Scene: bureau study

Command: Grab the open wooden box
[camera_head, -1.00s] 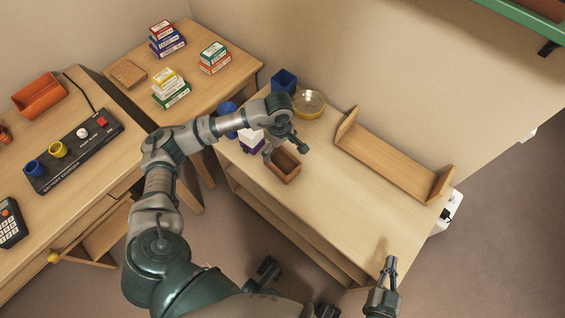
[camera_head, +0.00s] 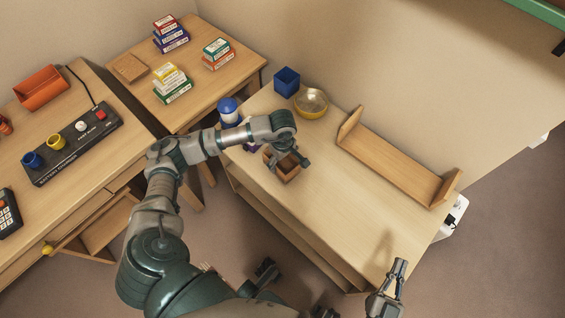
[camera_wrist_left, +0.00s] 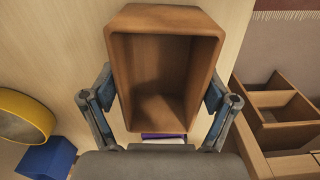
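The open wooden box (camera_head: 287,171) is a small brown box with an open top, standing near the front left edge of the light wooden table. In the left wrist view the box (camera_wrist_left: 163,8) lies between the two fingers of my left gripper (camera_wrist_left: 160,103), one on each side. The fingers look very close to the box walls, but I cannot tell whether they touch. In the head view my left gripper (camera_head: 286,161) is over the box and hides part of it. My right gripper (camera_head: 392,278) is at the table's front right, away from the box, with its fingers near each other.
A blue-and-white container (camera_head: 228,110) is at the left end. The table's right part (camera_head: 350,220) is clear.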

